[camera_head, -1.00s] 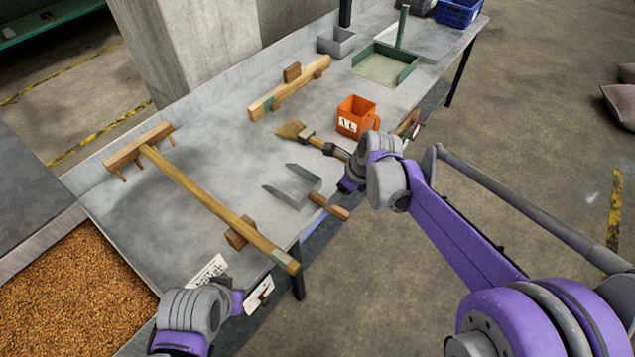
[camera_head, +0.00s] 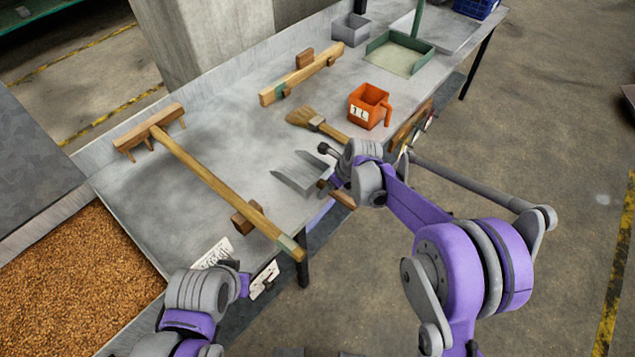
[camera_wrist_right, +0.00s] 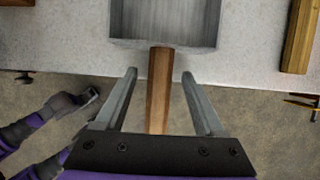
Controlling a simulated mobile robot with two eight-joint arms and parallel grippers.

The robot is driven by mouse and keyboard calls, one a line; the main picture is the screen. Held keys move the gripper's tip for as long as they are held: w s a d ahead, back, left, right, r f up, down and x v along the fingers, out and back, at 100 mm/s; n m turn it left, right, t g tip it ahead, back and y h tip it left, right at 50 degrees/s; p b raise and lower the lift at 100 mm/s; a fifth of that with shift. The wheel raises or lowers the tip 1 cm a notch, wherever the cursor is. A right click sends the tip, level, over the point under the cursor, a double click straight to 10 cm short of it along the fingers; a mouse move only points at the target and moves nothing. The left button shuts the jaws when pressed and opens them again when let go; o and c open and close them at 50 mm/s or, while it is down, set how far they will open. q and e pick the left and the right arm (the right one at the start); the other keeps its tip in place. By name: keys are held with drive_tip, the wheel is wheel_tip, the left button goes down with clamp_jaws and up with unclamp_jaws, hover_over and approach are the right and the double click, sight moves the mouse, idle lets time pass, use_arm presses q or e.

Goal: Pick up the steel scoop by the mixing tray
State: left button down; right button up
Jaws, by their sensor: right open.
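The steel scoop (camera_head: 300,173) lies on the grey bench near its front edge, its wooden handle sticking out past the edge. In the right wrist view its grey pan (camera_wrist_right: 165,20) is at the top and its wooden handle (camera_wrist_right: 160,95) runs down between my fingers. My right gripper (camera_wrist_right: 158,74) is open, one finger on each side of the handle, with gaps showing. In the head view my right wrist hides part of the handle. My left gripper (camera_head: 243,282) is low by the bench's front edge; its jaws cannot be made out. I cannot tell which container is the mixing tray.
A long wooden rake (camera_head: 205,178) lies left of the scoop. A brush (camera_head: 312,121) and an orange measuring cup (camera_head: 369,106) are behind it. A green-rimmed tray (camera_head: 402,52) stands farther back. A grain-filled bed (camera_head: 75,270) is at left.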

drive_tip(key=shift+f, duration=0.15)
clamp_jaws()
idle(1.4)
